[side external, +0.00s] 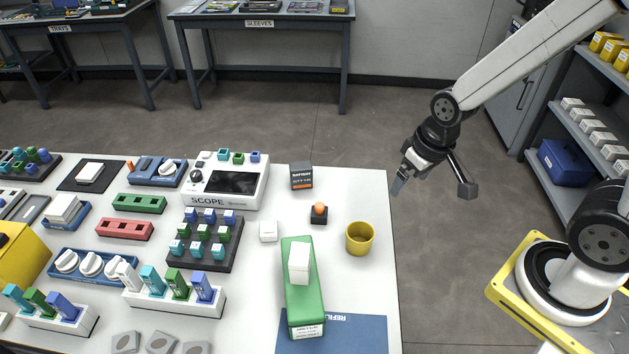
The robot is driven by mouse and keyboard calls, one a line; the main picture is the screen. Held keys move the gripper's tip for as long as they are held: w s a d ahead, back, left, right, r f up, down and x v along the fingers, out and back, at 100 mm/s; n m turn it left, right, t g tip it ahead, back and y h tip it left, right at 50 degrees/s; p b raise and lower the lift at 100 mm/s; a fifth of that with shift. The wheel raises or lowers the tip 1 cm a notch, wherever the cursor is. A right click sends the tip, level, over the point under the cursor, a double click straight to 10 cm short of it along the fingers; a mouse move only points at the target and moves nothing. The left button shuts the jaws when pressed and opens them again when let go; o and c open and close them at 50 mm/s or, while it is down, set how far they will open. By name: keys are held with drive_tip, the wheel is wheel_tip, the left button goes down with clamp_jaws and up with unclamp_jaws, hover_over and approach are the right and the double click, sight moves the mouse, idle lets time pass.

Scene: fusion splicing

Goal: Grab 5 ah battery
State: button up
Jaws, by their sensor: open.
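A small dark grey box (301,177) with an orange stripe and a label that seems to read "BATTERY" stands near the back right of the white table. Its finer print is too small to read, so I cannot confirm the 5 Ah rating. My gripper (433,188) is open and empty, just beyond the table's right edge. Its two fingers are spread wide and point downward. It is to the right of the battery and well apart from it.
The white SCOPE unit (226,184) is left of the battery. A black block with an orange knob (319,213), a yellow cup (359,239) and a long green box (302,300) stand in front. Racks of coloured pieces crowd the left. The table's right strip (372,190) is clear.

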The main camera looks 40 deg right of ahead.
drive_tip(key=w+f+m+g+y, duration=0.2)
drive_tip(key=w+f+m+y, duration=0.15)
drive_tip(key=w+m, duration=0.4)
drive_tip(key=m+t+y, duration=0.7)
drive_tip(key=m, duration=1)
approach(302, 165)
drive_tip(key=x, duration=0.3)
drive_tip(key=shift+n, duration=0.25)
drive_tip(key=shift+x, duration=3.7)
clamp_jaws()
